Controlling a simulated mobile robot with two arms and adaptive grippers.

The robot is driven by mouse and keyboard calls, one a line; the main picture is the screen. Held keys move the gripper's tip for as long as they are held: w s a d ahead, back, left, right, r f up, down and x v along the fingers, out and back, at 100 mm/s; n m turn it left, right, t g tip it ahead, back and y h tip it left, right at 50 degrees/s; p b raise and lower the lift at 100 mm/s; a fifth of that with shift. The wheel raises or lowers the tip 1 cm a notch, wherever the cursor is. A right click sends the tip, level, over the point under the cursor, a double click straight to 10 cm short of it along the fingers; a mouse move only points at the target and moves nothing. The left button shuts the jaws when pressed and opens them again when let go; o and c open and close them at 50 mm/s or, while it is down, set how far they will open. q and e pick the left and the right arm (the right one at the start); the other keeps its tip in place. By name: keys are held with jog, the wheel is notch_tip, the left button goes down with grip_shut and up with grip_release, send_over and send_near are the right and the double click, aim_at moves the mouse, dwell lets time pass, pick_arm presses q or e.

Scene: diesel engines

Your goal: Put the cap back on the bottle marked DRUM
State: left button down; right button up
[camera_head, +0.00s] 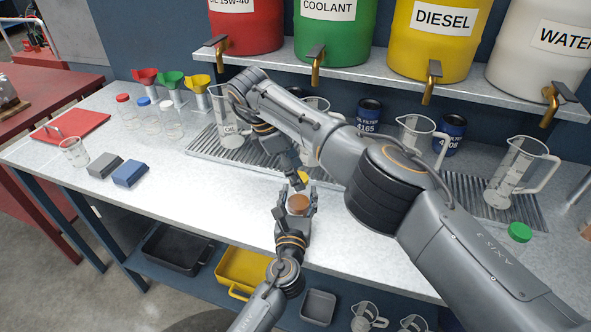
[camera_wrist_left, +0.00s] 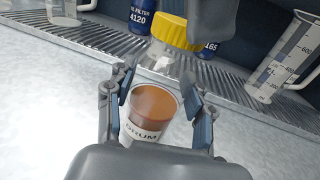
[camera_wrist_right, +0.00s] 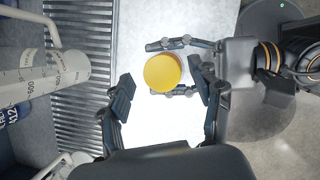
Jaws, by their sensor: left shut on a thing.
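The DRUM bottle (camera_wrist_left: 150,118), clear with brown liquid and a white label, stands between the fingers of my left gripper (camera_wrist_left: 160,108). In the head view its brown liquid (camera_head: 298,202) shows inside that gripper (camera_head: 299,200). The yellow cap (camera_wrist_left: 180,32) is at the top of the bottle, over its clear shoulder; whether it is fully seated I cannot tell. From above, the cap (camera_wrist_right: 162,72) shows just beyond the spread fingers of my right gripper (camera_wrist_right: 165,97), apart from them. In the head view the right gripper (camera_head: 297,181) partly hides the cap (camera_head: 303,177).
Capped bottles (camera_head: 147,117) and colored funnels (camera_head: 170,79) stand at the left. A green cap (camera_head: 519,232) shows at the right.

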jog(key=shift+r, duration=0.1)
jog(key=shift+r, duration=2.1)
jog(key=shift+c, duration=0.3)
